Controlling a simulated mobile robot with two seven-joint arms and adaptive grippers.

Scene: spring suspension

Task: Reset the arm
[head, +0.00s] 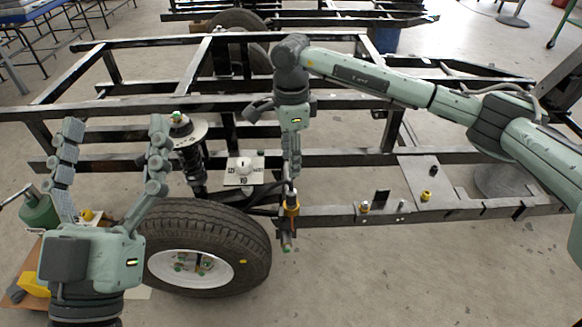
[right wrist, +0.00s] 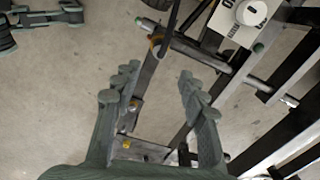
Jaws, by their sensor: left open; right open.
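My left gripper (head: 113,128) points up at the left of the head view. Its two fingers are spread wide with nothing between them. My right arm (head: 370,82) reaches in from the right, and its right gripper (head: 291,172) points down over the frame near the wheel hub linkage. The right wrist view shows the right gripper (right wrist: 158,78) with its fingers apart and empty. The suspension rod (right wrist: 187,46) lies beyond its fingertips in that view. From these views I cannot tell whether the gripper touches the linkage.
A black metal frame (head: 330,158) spans the middle. A wheel (head: 222,225) with a black tyre stands at its front, beside a spring damper (head: 190,150). A white dial plate (head: 243,171) sits on the frame. Floor at front right is clear.

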